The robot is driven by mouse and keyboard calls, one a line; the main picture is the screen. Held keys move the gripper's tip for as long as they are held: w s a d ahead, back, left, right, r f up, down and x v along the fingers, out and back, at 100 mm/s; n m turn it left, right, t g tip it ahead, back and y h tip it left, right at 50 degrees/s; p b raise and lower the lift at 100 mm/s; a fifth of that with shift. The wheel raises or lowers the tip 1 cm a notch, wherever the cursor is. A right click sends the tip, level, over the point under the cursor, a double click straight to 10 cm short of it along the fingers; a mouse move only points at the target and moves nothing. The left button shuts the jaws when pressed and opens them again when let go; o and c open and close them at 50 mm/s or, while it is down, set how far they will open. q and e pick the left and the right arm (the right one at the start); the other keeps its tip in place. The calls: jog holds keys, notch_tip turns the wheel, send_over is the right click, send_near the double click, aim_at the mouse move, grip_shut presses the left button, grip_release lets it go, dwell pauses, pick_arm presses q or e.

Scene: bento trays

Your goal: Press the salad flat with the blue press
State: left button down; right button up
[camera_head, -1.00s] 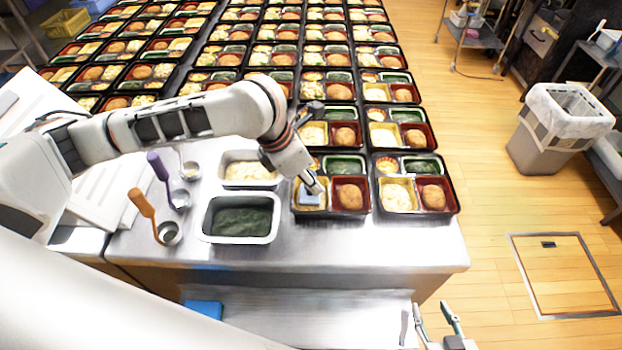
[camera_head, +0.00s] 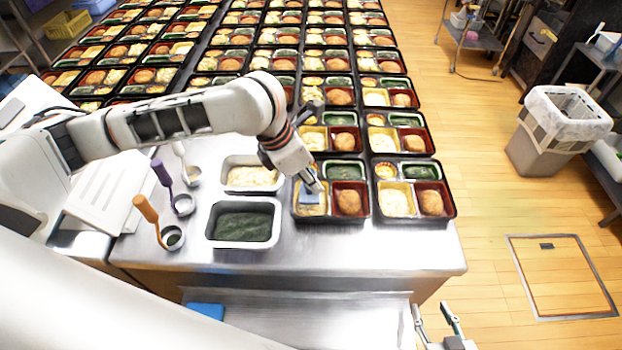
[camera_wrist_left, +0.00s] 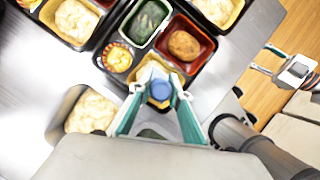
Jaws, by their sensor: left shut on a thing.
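My left gripper (camera_head: 312,183) is over the front-left bento tray (camera_head: 332,219), shut on the blue press (camera_head: 309,197). The press also shows between the teal fingers of the left gripper (camera_wrist_left: 158,100) in the left wrist view. It is over the yellow compartment that holds the pale salad (camera_head: 312,209); the press covers much of the salad. I cannot tell how firmly the press touches it. The same tray holds a brown fried piece (camera_head: 348,201) in a red compartment and greens in a green one. My right gripper (camera_head: 437,325) is at the bottom edge, its fingers apart and empty.
A white container of salad (camera_head: 252,160) and a white container of greens (camera_head: 241,247) stand left of the tray. Orange (camera_head: 146,208) and purple (camera_head: 160,172) handled ladles are further left. Filled bento trays crowd the table behind. The table's front edge is clear.

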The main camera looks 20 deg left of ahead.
pick_arm(q)
jog(key=shift+w+r, duration=0.1)
jog(key=shift+r, duration=2.65)
